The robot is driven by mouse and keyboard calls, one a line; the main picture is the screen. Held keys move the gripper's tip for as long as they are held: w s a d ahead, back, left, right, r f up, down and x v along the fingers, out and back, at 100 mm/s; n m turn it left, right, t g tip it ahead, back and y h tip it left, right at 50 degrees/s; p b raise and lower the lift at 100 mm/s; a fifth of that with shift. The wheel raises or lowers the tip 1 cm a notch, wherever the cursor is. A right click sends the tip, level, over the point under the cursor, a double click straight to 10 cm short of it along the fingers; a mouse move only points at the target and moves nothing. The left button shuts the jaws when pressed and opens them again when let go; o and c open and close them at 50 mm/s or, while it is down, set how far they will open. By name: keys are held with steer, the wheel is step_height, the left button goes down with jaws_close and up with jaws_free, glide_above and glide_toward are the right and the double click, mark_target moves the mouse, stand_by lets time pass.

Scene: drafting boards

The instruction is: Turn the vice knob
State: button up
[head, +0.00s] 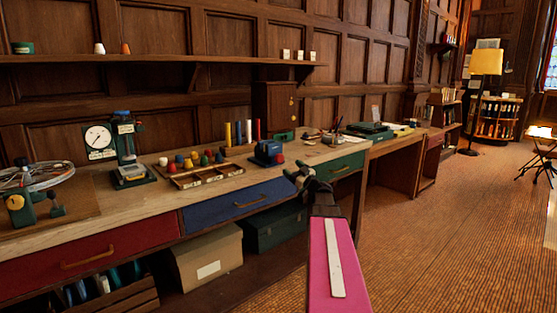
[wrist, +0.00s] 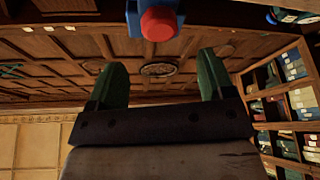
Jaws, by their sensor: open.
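The small blue vice (head: 265,150) stands on the bench top near its front edge, above the blue and green drawers. Its red knob (head: 280,159) faces the right front. In the wrist view the red knob (wrist: 159,23) shows at the top edge, with part of the blue vice body (wrist: 134,20) beside it, cut off by the frame. My gripper (head: 299,174) is just to the right of and below the vice in the head view. In the wrist view my gripper (wrist: 162,70) has its two green fingers spread apart and empty. The knob appears beyond the fingertips, not between them.
A wooden tray (head: 200,177) with colored knobs lies left of the vice, with upright colored rods (head: 240,131) behind it. A dial gauge stand (head: 124,150) is farther left. A small wooden cabinet (head: 273,108) stands behind. Carpet floor (head: 440,220) is open at right.

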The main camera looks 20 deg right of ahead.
mark_target(281, 159)
steer(key=x, duration=0.8)
steer(key=shift+w+a+r, duration=0.1)
steer(key=shift+w, duration=0.15)
steer(key=c, duration=0.9)
